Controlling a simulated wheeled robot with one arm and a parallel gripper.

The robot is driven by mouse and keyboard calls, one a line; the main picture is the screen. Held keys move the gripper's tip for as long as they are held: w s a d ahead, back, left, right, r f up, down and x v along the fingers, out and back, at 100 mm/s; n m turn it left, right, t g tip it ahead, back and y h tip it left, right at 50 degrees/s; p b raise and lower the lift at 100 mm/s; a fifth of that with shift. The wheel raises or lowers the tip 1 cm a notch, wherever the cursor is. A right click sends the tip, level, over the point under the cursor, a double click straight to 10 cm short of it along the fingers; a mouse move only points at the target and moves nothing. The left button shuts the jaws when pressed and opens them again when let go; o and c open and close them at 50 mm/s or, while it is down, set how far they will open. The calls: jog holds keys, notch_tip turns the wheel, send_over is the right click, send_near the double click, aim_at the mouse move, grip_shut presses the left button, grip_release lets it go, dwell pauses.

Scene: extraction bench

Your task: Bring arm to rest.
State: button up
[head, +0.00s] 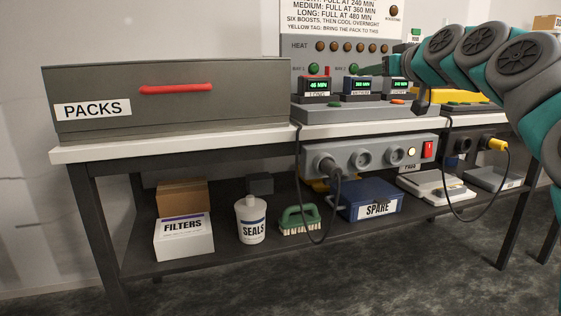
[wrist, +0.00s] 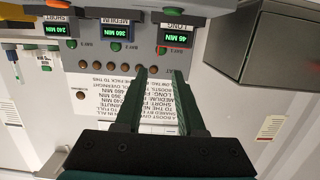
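My teal and grey arm (head: 485,50) reaches in from the right in the head view, above the right part of the bench. Its gripper end is near the row of timers and is hard to make out there. In the wrist view my gripper (wrist: 160,72) shows two dark green fingers, apart, with nothing between them. The wrist picture is upside down. Beyond the fingers are the panel with the printed instructions (wrist: 110,150) and the timers reading 46 MIN (wrist: 180,37), 360 MIN (wrist: 116,31) and 240 MIN (wrist: 57,30).
A grey PACKS box (head: 230,105) with a red handle, shut, stands on the bench's left (head: 75,152). A power strip (head: 370,157) with a plugged black cable hangs on the front edge. The lower shelf holds a FILTERS box (head: 184,243), SEALS tub (head: 250,222), brush (head: 300,220) and SPARE case (head: 370,198).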

jog(key=s+a+f+n+g+p, duration=0.15)
jog(key=s+a+f+g, duration=0.25)
jog(key=s+a+f, duration=0.45)
jog(key=s+a+f+m+g+p, duration=0.15)
jog(key=s+a+f+g, duration=0.35)
jog(key=s+f, duration=0.6)
jog(key=s+d+f+m+g+h+p, duration=0.1)
jog(key=s+d+f+g+h, duration=0.1)
jog(key=s+f, duration=0.9)
jog(key=s+d+f+m+g+h+p, duration=0.2)
jog(key=s+d+f+g, duration=0.3)
jog(key=s+f, duration=0.5)
jog(key=s+g+h, duration=0.1)
jog(key=s, duration=0.6)
jog(key=shift+s+d+f+m, duration=0.15)
jog(key=shift+s+f+m, duration=0.15)
jog(key=shift+s+f, duration=0.1)
jog(key=shift+o, duration=0.4)
